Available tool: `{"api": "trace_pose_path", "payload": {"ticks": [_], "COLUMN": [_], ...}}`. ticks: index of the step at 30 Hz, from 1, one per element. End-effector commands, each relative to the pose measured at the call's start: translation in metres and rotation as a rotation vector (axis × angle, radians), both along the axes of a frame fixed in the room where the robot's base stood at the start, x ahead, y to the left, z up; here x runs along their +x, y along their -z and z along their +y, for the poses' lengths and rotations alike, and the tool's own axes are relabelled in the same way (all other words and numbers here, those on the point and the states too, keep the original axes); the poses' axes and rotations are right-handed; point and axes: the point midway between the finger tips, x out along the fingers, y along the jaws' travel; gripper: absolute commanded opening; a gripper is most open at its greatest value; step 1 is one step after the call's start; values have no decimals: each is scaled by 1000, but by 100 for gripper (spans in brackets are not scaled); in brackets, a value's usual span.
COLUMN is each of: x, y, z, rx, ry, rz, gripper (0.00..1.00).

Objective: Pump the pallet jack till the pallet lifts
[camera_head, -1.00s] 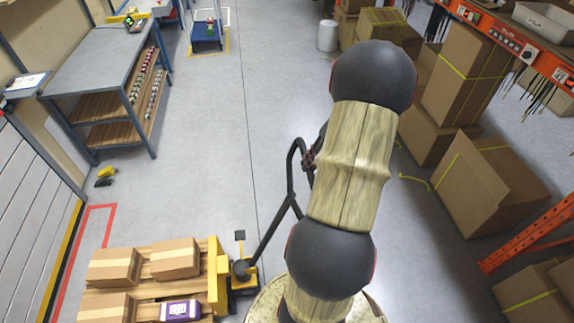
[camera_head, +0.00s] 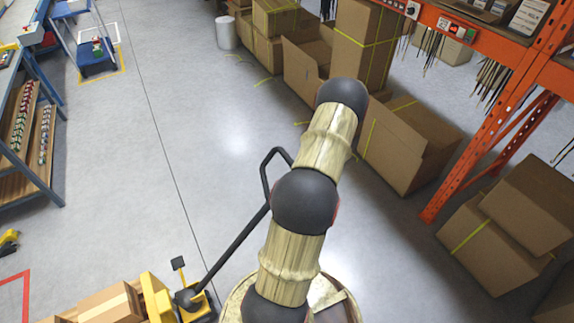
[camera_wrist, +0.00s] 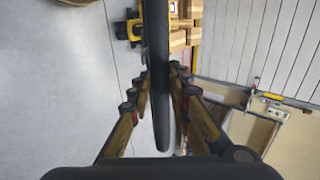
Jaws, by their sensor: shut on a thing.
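The pallet jack's yellow body (camera_head: 160,299) stands at the lower left of the head view. Its long black handle (camera_head: 232,247) slants up to the right and ends in a loop whose right side is hidden behind my arm. In the wrist view, the black handle bar (camera_wrist: 155,45) runs between the fingers of my gripper (camera_wrist: 159,88), which is shut on it. The gripper is hidden in the head view. The loaded pallet shows only in part; a brown box (camera_head: 108,306) lies on it. I cannot tell how high the pallet sits.
An orange rack (camera_head: 490,125) and open cardboard boxes (camera_head: 400,145) stand to the right. A workbench with shelves (camera_head: 30,130) is at the left, and a blue cart (camera_head: 95,62) is behind it. The floor between is clear.

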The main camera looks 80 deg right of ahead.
Motion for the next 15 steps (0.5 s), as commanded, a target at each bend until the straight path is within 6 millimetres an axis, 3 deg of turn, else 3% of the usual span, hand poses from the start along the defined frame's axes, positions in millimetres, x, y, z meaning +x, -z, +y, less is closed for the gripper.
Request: {"api": "trace_pose_path", "payload": {"ticks": [1, 6, 15], "x": [-7, -21, -32], "y": [12, 30, 41], "z": [-4, -13, -20], "rx": [-1, -1, -4], "ry": [2, 2, 2], "rz": [0, 0, 2], "gripper": [0, 0, 0]}}
